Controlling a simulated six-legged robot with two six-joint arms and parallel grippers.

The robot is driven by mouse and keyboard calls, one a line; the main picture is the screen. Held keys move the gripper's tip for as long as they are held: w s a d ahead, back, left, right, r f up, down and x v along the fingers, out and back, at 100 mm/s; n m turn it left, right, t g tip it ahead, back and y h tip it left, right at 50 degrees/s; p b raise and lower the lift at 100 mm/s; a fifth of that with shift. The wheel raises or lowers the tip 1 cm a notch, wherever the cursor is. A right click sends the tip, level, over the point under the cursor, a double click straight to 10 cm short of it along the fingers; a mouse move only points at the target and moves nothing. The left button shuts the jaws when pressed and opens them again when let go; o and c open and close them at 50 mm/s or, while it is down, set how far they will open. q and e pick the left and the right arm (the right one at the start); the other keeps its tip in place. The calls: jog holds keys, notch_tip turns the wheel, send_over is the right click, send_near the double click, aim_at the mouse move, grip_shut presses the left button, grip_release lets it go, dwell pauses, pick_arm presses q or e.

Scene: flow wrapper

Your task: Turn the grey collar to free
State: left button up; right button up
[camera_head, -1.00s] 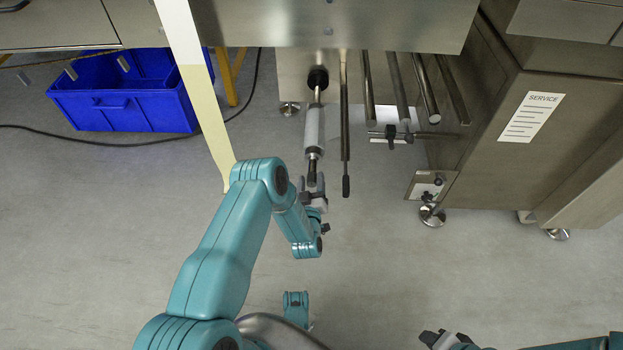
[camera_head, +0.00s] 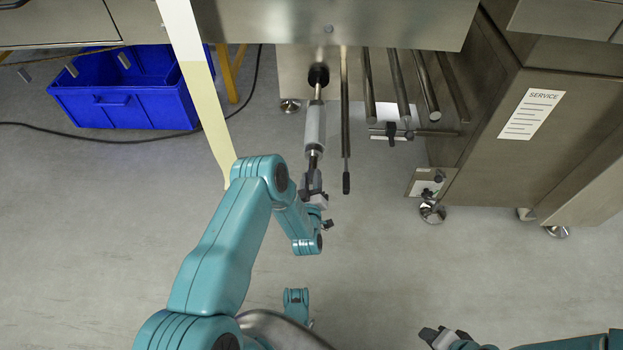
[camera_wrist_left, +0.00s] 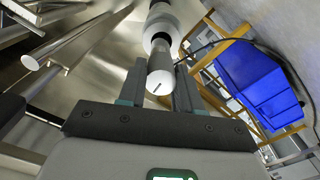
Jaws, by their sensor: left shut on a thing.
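The grey collar (camera_wrist_left: 160,62) is at the near end of the shaft that carries a white roll (camera_head: 315,126). Its round end face with a short dark mark shows in the left wrist view. My left gripper (camera_head: 313,185) is at the lower end of this shaft in the head view. In the left wrist view its two dark fingers stand on either side of the collar, and it is shut on it. The fingers hide most of the collar in the head view. My right gripper (camera_head: 445,338) is open and empty at the bottom edge.
A thin dark rod (camera_head: 345,125) hangs close to the right of the roll. Several metal bars (camera_head: 400,90) lie further right, beside the machine cabinet (camera_head: 535,125). A pale film strip (camera_head: 203,105) runs down at left. A blue crate (camera_head: 125,110) stands on the floor.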

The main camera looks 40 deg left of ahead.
pick_arm(q)
jog(key=n, duration=0.4)
jog(key=shift+a, duration=0.1)
jog(key=n, duration=0.4)
jog(key=shift+p, duration=0.3)
jog(key=n, duration=0.7)
jog(key=shift+f, duration=0.15)
jog(key=n, duration=0.5)
jog(key=shift+w+f+n+p, duration=0.1)
jog(key=shift+n+p, duration=0.3)
jog(key=shift+n, duration=2.2)
pick_arm(e)
jog(key=shift+s+a+r+g, duration=0.15)
jog(key=shift+s+r+g, duration=0.15)
jog(key=shift+s+r, duration=0.45)
jog(key=shift+w+r, duration=0.1)
pick_arm(q)
jog(key=o, duration=1)
jog(key=shift+f, duration=0.1)
